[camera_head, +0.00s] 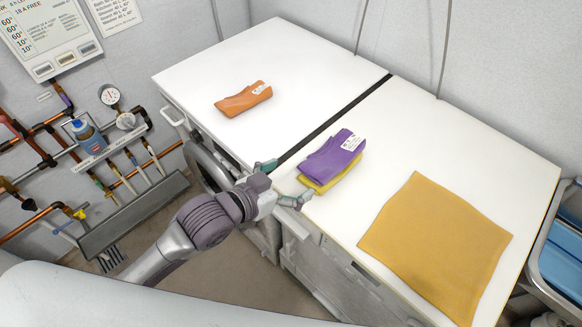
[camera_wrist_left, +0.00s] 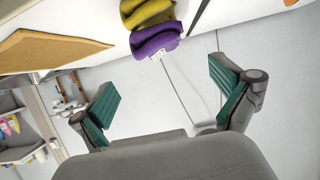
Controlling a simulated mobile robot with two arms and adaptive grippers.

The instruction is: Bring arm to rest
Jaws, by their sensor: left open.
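My left gripper (camera_head: 280,184) is open and empty at the front edge of the white machine tops. It also shows in the left wrist view (camera_wrist_left: 165,95), its two green-padded fingers spread wide apart with nothing between them. A folded purple cloth (camera_head: 332,157) with a white label lies on a folded yellow cloth (camera_head: 318,184), just right of the gripper and apart from it. Both also show in the left wrist view, the purple one (camera_wrist_left: 155,40) and the yellow one (camera_wrist_left: 147,12). My right gripper is in neither view.
An orange folded cloth (camera_head: 243,99) lies on the left white top (camera_head: 290,60). A flat mustard cloth (camera_head: 437,245) covers much of the right top (camera_head: 400,130). A dark gap (camera_head: 335,120) divides the tops. Pipes and a gauge (camera_head: 109,95) line the left wall. A blue basin (camera_head: 563,262) stands far right.

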